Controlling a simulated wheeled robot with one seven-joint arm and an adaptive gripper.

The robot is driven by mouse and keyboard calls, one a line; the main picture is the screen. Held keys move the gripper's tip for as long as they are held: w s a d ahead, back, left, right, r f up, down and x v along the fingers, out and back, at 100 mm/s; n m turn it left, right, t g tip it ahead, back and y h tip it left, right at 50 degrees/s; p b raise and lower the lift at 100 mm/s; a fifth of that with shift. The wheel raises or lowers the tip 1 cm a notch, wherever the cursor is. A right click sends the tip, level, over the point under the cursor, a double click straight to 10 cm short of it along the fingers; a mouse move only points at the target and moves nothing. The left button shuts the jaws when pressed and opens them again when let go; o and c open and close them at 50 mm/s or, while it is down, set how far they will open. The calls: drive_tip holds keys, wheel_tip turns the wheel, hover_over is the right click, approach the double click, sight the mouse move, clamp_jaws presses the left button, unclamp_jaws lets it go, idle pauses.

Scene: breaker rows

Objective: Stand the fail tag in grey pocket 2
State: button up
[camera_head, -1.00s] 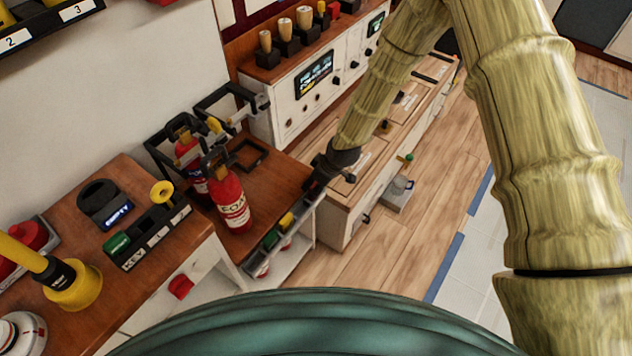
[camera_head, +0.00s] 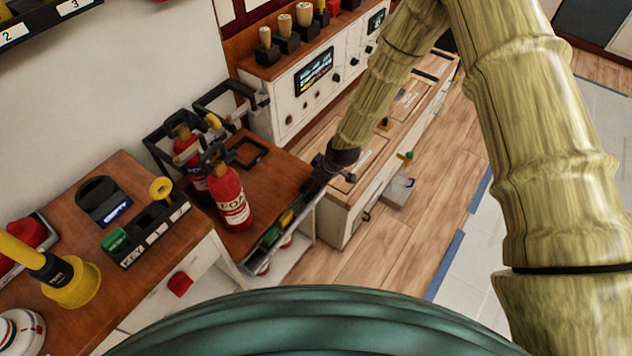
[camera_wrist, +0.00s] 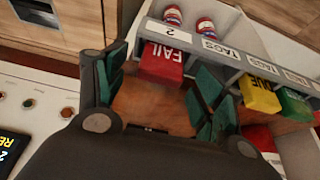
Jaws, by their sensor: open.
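In the wrist view, the red fail tag (camera_wrist: 163,64) stands at the end of a grey pocket rack (camera_wrist: 233,56), beside the white label 2 (camera_wrist: 168,31). I cannot tell how deep it sits. My gripper (camera_wrist: 160,85) is open, with its green finger pads apart on either side of the red tag; no grip on it is visible. In the head view, my gripper (camera_head: 318,175) is at the far end of the rack (camera_head: 262,252), and the fail tag is hidden there.
A yellow tag (camera_wrist: 259,95) and a green tag (camera_wrist: 294,104) stand further along the rack. A red foam extinguisher (camera_head: 230,197) stands on the wooden bench beside it. A white cabinet (camera_head: 345,222) is close behind my gripper. The wooden floor (camera_head: 345,265) is open at the right.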

drive_tip(key=shift+r, duration=0.1)
drive_tip(key=v, duration=1.2)
idle(0.4)
drive_tip(key=s+d+f+m+g+h, duration=0.1)
drive_tip(key=s+d+f+m, duration=0.25)
drive_tip(key=s+f, duration=0.35)
drive_tip(key=s+d+f+m, duration=0.2)
drive_tip(key=s+d+f, duration=0.3)
drive_tip(key=s, duration=0.4)
drive_tip(key=s+d+f+m+h, duration=0.1)
drive_tip(key=s+d+f+m, duration=0.1)
drive_tip(key=s, duration=0.4)
drive_tip(key=s+d+f+m+g, duration=0.1)
drive_tip(key=s+d, duration=0.3)
drive_tip(key=s, duration=0.3)
drive_tip(key=s+d+f+m+h, duration=0.1)
drive_tip(key=s+d+f+m, duration=0.1)
drive_tip(key=s+d, duration=0.2)
drive_tip(key=s, duration=0.3)
drive_tip(key=shift+f+m+g+h, duration=0.3)
drive_tip(key=shift+f+m, duration=0.05)
